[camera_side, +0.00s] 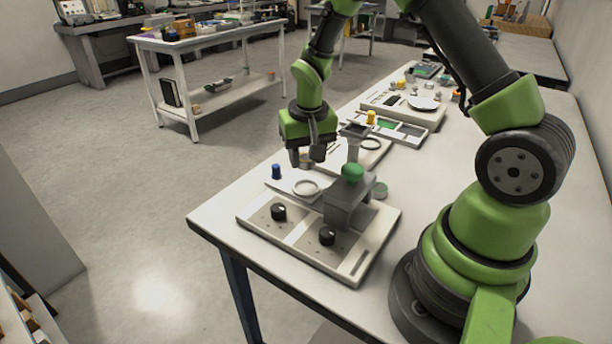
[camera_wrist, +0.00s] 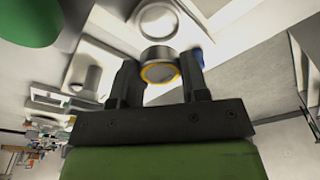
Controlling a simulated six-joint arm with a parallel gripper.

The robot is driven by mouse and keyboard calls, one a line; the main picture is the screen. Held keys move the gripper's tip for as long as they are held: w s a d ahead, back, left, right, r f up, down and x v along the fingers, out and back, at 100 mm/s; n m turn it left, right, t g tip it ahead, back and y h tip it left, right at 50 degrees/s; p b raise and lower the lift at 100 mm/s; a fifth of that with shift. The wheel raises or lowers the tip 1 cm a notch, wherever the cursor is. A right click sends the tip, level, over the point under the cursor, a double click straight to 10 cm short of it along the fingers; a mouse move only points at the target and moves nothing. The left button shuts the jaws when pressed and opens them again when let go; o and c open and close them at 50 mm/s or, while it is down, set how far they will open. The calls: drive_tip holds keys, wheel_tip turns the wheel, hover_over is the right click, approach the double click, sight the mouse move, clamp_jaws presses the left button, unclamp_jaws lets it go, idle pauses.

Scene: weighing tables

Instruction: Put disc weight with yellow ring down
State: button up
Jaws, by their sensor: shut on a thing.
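The disc weight with yellow ring (camera_wrist: 159,67) is a grey metal disc with a yellow ring around its face. It shows between my gripper's two dark fingers in the wrist view. My gripper (camera_wrist: 158,84) is shut on it. In the side view my gripper (camera_side: 308,158) hangs above the table, over the back of a pale plate with a white ring (camera_side: 306,188). The weight is hard to make out there behind the fingers. In the wrist view a round white ring (camera_wrist: 157,22) lies just beyond the weight, and I cannot tell whether they touch.
A tray with black knobs (camera_side: 279,211) and a grey block with a green knob (camera_side: 352,172) stand in front. A blue peg (camera_side: 276,171) stands left of the ring. Trays and a scale (camera_side: 423,103) lie farther back. The table's near left corner is bare.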

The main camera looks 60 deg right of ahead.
sight(307, 189)
drive_tip(key=shift+f, duration=2.35)
drive_tip(key=shift+f, duration=0.6)
drive_tip(key=o, duration=1.1)
drive_tip(key=r, duration=0.8)
drive_tip(key=s+a+r, duration=0.1)
drive_tip(key=r, duration=0.4)
drive_tip(key=s+a+r+n+t+y, duration=0.1)
drive_tip(key=s+a+r+t, duration=0.2)
drive_tip(key=s+a+r, duration=0.2)
drive_tip(key=s+a+r+n+t+y, duration=0.1)
drive_tip(key=s+a+r+n+t, duration=0.1)
drive_tip(key=s+a+r, duration=0.3)
drive_tip(key=s+r+t, duration=0.1)
drive_tip(key=s+r, duration=0.3)
drive_tip(key=s, duration=0.2)
drive_tip(key=shift+s+r+y, duration=0.25)
drive_tip(key=shift+y, duration=0.15)
